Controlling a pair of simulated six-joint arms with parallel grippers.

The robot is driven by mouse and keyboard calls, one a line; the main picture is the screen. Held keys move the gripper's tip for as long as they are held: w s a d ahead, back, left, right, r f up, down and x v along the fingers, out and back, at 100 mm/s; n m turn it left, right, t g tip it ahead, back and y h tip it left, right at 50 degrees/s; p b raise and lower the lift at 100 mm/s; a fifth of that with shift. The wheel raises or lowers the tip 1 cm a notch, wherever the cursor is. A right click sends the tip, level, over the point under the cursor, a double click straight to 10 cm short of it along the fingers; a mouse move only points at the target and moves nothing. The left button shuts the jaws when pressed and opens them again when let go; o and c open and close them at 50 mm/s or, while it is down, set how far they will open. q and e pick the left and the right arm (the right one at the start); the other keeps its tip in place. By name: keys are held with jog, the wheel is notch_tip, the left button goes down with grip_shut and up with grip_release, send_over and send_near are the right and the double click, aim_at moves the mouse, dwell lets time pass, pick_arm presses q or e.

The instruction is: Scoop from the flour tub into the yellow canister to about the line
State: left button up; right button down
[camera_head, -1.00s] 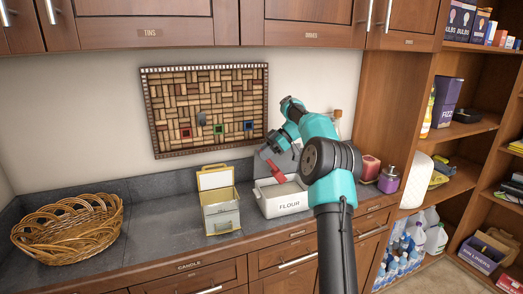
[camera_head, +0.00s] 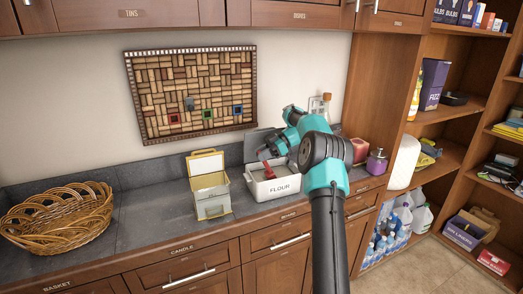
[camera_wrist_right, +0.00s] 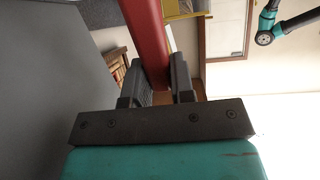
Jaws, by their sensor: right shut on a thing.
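The flour tub (camera_head: 283,188), white and labelled FLOUR, stands on the counter, its inside partly hidden behind my right arm. The yellow canister (camera_head: 210,188), pale with yellow edges, stands to its left with its lid raised at the back; its contents and fill line cannot be made out. My right gripper (camera_head: 267,153) is above the tub's left part, shut on a red handle (camera_head: 266,169) that slopes down into the tub. The handle also shows between the fingers in the right wrist view (camera_wrist_right: 148,40). The scoop's bowl is hidden. My left gripper is not in view.
A wicker basket (camera_head: 58,218) sits at the left of the counter, with bare counter between it and the canister. A red jar (camera_head: 360,150) and a purple bottle (camera_head: 377,162) stand right of the tub. A cork board (camera_head: 192,90) hangs behind.

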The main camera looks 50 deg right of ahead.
notch_tip(320, 180, down, 5)
jog(key=w+a+g+h, duration=0.1)
jog(key=a+g+h, duration=0.15)
jog(key=h, duration=0.25)
jog(key=w+a+r+g+h, duration=0.3)
jog(key=a+r+g+h, duration=0.1)
jog(key=r, duration=0.4)
jog(key=shift+a+h, duration=0.75)
jog(key=shift+h, duration=0.65)
jog(key=shift+w+r, duration=0.1)
